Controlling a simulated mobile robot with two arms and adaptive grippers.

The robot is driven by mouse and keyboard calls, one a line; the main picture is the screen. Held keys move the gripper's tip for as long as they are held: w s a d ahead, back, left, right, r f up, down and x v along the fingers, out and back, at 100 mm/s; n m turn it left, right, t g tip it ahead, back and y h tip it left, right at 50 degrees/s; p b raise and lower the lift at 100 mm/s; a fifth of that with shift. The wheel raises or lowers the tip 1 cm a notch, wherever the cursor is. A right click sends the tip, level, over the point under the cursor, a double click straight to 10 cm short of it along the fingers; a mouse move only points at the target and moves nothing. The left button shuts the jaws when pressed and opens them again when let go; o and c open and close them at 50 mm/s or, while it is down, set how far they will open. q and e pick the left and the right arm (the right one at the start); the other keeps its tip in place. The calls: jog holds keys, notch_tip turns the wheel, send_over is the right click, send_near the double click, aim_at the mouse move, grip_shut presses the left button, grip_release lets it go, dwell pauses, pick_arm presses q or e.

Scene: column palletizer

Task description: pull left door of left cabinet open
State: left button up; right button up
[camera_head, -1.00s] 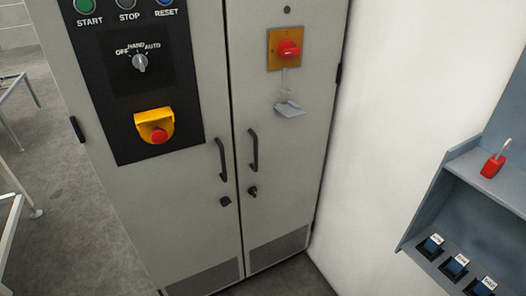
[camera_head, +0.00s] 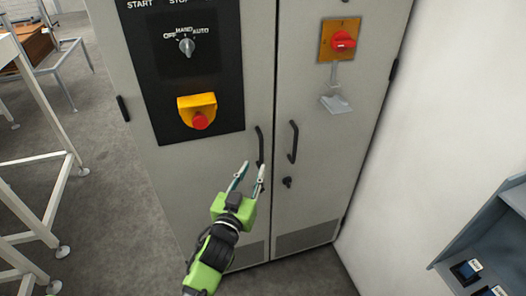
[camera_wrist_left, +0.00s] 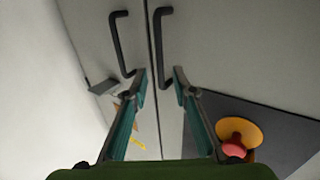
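The grey cabinet has a left door (camera_head: 205,165) and a right door (camera_head: 320,175), both shut. The left door's black handle (camera_head: 260,145) is upright near the middle seam, beside the right door's handle (camera_head: 293,142). My left gripper (camera_head: 254,167) is open and empty, its fingertips just below the left door's handle in the head view. In the left wrist view, which looks upside down, the left door's handle (camera_wrist_left: 164,55) lies ahead between the open fingers; contact cannot be told. The other handle (camera_wrist_left: 121,45) is left of it. My right gripper is not in view.
The left door bears a red emergency stop (camera_head: 200,120) and a selector knob (camera_head: 187,46). The right door has a red switch (camera_head: 343,41) and a grey hasp (camera_head: 336,103). A white-legged table frame (camera_head: 62,190) stands at left; a grey-blue shelf (camera_head: 490,240) is at lower right.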

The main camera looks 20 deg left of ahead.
aim_at(260, 154)
pick_arm(q)
jog(key=w, duration=0.8)
jog(key=shift+w+p, duration=0.3)
grip_shut()
